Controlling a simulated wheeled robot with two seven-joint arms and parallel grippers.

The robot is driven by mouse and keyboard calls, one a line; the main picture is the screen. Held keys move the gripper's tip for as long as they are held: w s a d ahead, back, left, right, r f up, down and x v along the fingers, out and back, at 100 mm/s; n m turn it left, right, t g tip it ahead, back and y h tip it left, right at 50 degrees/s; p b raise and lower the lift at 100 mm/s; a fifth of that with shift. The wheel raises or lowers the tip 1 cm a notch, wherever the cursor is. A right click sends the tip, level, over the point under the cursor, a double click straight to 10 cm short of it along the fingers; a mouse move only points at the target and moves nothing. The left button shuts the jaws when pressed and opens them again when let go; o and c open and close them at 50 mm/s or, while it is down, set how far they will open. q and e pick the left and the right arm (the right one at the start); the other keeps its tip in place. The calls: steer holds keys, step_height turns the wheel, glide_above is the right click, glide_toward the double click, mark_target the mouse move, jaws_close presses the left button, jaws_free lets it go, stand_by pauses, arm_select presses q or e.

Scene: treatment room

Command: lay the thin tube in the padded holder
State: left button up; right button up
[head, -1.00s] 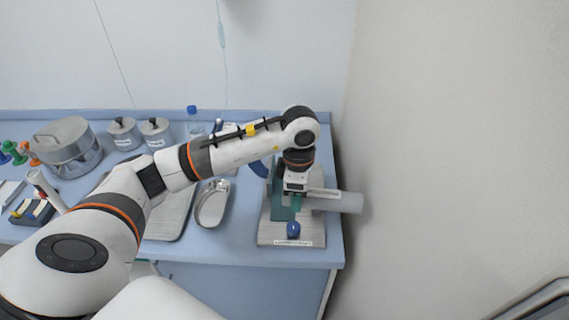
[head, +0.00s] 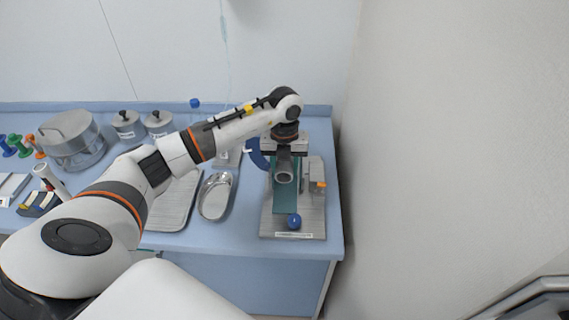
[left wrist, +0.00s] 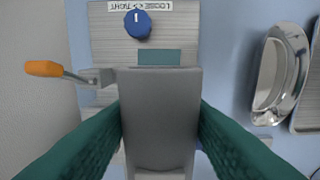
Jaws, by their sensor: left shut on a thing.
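My left gripper (head: 285,150) is over the padded holder (head: 309,226) at the right end of the counter. In the head view the tube (head: 284,177) shows one round end towards me, in line with the holder's teal pad (head: 287,200). I cannot tell how much gap lies between tube and pad. The holder has a blue knob (head: 294,221) at its front and an orange-tipped lever (head: 321,184) on the right. My right gripper is not in view.
A steel kidney dish (head: 215,197) and a tray (head: 165,212) lie left of the holder. Lidded pots (head: 128,130) and a steel drum (head: 72,140) stand further left. A curved blue piece (head: 256,155) is beside my gripper. The wall is close on the right.

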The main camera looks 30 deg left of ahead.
arm_select(q)
steer(key=shift+f+b, duration=1.6)
steer(key=shift+f, duration=0.8)
steer(key=shift+f+b, duration=1.25)
steer(key=shift+f, duration=0.5)
steer(key=o, duration=1.2)
steer(key=shift+r, duration=0.15)
step_height(320, 180, up, 10)
steer(key=b, duration=0.3)
steer(key=shift+r, duration=0.9)
